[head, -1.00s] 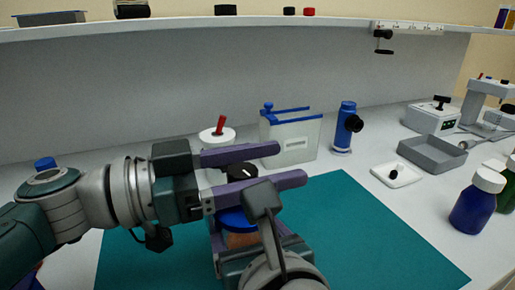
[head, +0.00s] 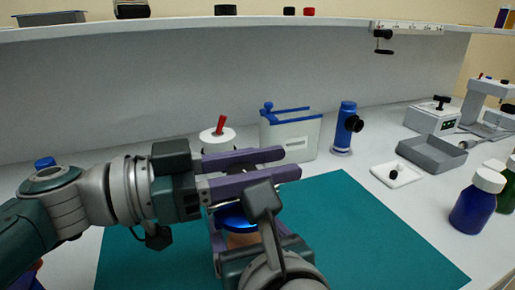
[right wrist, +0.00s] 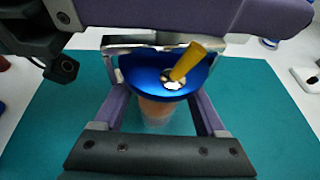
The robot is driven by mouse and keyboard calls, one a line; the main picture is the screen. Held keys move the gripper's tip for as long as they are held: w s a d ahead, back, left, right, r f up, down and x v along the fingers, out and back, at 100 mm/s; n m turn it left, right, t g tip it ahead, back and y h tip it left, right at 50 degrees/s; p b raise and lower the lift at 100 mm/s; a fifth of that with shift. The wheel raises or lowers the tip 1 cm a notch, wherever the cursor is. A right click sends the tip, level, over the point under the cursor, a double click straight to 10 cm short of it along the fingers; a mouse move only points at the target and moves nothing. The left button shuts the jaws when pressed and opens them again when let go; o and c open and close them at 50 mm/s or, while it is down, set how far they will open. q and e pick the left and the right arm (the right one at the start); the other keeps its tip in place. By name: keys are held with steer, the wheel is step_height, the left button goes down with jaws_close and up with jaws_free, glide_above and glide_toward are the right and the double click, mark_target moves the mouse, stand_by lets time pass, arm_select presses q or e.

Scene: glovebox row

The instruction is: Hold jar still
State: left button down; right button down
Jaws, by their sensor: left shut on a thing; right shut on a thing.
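The jar (head: 240,240) stands upright on the teal mat with a glossy blue top (head: 236,217); its orange-brown body also shows in the right wrist view (right wrist: 155,108). My right gripper (right wrist: 160,105) is shut on the jar, one purple finger on each side. A yellow stick (right wrist: 188,64) leans across the blue top in the right wrist view. My left gripper (head: 265,170) lies level above the jar with its fingers close together. The stick's upper end meets its underside in the right wrist view; the grip point itself is hidden. The stick does not show in the head view.
The teal mat (head: 360,235) is clear to the right. Behind stand a white pot with a red stick (head: 217,136), a white box with blue trim (head: 292,138) and a blue instrument (head: 346,130). A grey tray (head: 432,153) and blue bottle (head: 477,205) are at right.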

arm_select(q)
steer(key=shift+s+m+g, duration=0.15)
steer(key=shift+m+g, duration=0.45)
steer(key=shift+g, duration=0.1)
steer(key=shift+c, duration=2.3)
jaws_free()
steer(key=s+a, duration=0.2)
steer(key=a, duration=0.9)
steer(key=shift+a, duration=0.4)
